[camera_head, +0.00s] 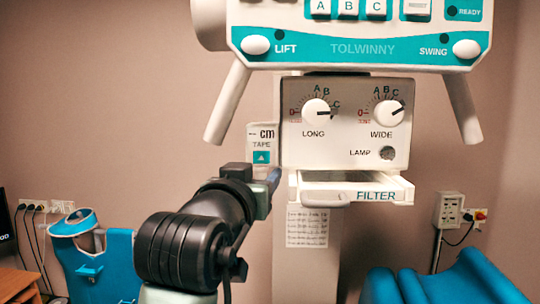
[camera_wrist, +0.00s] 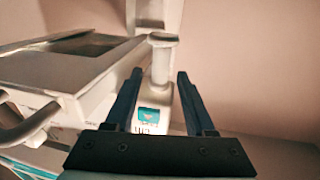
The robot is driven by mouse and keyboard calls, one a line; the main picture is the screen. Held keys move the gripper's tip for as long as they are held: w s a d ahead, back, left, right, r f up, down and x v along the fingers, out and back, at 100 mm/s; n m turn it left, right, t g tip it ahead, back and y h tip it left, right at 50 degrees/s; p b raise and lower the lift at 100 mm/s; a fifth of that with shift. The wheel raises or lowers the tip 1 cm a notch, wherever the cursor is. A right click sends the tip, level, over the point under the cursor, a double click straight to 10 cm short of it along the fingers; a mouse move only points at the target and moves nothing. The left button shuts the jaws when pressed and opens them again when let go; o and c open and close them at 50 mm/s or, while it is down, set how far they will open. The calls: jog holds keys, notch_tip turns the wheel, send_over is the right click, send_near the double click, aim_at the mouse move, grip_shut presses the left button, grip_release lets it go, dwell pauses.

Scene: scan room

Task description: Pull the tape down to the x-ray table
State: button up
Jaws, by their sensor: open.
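The tape unit (camera_head: 261,136), a small white box marked "cm TAPE" with a teal arrow, is on the left side of the white x-ray head. My gripper (camera_head: 273,180) is just below it, partly hidden behind my wrist. In the wrist view my gripper (camera_wrist: 157,75) is open, with one dark finger on each side of the tape unit (camera_wrist: 154,114). A white post with a round cap (camera_wrist: 162,42) stands between and beyond the fingertips; I cannot tell if they touch it. A blue padded surface (camera_head: 440,285), possibly the x-ray table, is at lower right.
The control box (camera_head: 345,125) with two dials and the filter tray (camera_head: 356,190) with its handle are close to the right of my gripper. A blue chair-like object (camera_head: 105,262) stands at lower left. A wall socket box (camera_head: 448,210) is at right.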

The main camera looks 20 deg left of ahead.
aim_at(265, 170)
jog(key=shift+w+a+p, duration=0.15)
jog(key=shift+w+p, duration=0.25)
jog(key=shift+w, duration=0.75)
jog(key=shift+w+a+p, duration=0.1)
jog(key=shift+w+p, duration=0.3)
jog(key=shift+w, duration=0.75)
jog(key=shift+w+f, duration=0.1)
grip_shut()
